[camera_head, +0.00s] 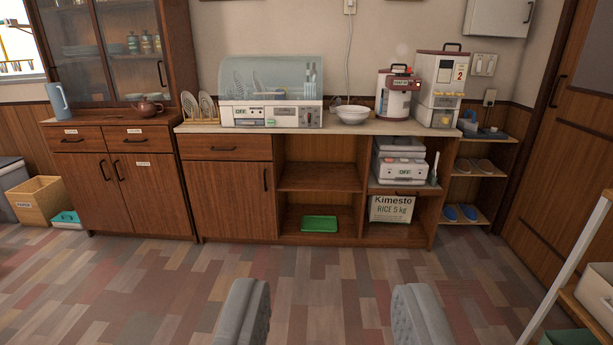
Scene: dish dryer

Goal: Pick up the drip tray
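A shallow green tray (320,223), which looks like the drip tray, lies flat in the bottom open compartment of the wooden counter (228,192). The dish dryer (271,115) stands on the countertop above, with a clear curved cover and plates inside. My gripper (329,288) is at the bottom of the picture, its two grey fingers wide apart with nothing between them. It is well short of the counter and apart from the tray.
The wooden floor (300,268) between me and the counter is clear. A rice box (391,209) stands in the compartment right of the tray. A bare shelf (318,184) is above the tray. A white-framed rack (565,270) stands at the right edge.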

